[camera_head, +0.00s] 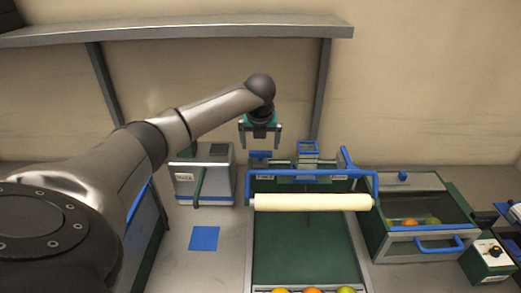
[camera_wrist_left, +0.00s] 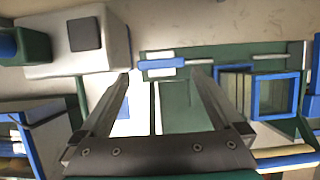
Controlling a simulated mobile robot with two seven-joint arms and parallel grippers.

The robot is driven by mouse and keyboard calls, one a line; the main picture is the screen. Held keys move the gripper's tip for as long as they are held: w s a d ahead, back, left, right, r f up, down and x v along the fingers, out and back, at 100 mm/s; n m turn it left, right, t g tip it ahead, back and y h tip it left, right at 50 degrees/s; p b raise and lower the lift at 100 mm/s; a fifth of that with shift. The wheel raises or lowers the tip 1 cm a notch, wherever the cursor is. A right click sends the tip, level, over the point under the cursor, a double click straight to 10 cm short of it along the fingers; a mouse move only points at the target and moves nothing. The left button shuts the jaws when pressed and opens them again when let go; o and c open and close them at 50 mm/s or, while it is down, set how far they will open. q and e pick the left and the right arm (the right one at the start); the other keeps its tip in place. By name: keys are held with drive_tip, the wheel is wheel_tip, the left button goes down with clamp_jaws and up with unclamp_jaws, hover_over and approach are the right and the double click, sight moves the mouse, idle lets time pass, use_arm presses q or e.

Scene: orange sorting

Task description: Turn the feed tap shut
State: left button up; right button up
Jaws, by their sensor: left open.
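The feed tap appears to be the small blue bar handle (camera_head: 259,154) at the back left of the green conveyor, above a small white label too small to read. In the left wrist view the blue bar (camera_wrist_left: 162,63) lies crosswise, just beyond the fingertips and between them in the picture. My left gripper (camera_head: 261,142) points down above the bar, its two dark fingers spread and empty. It also shows in the left wrist view (camera_wrist_left: 164,85). I see no contact with the bar. The right gripper is in neither view.
A pale box (camera_head: 216,176) stands left of the bar. A blue-framed hopper (camera_head: 308,146) and a blue lever (camera_head: 346,157) stand to its right. A cream roller (camera_head: 312,202) crosses the conveyor (camera_head: 305,245) in front. A glass-topped bin (camera_head: 382,225) holds fruit.

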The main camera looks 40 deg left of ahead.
sight(260, 152)
use_arm(q)
drive_tip(key=shift+x, duration=2.35)
drive_tip(key=c, duration=1.1)
drive_tip(key=shift+o, duration=0.2)
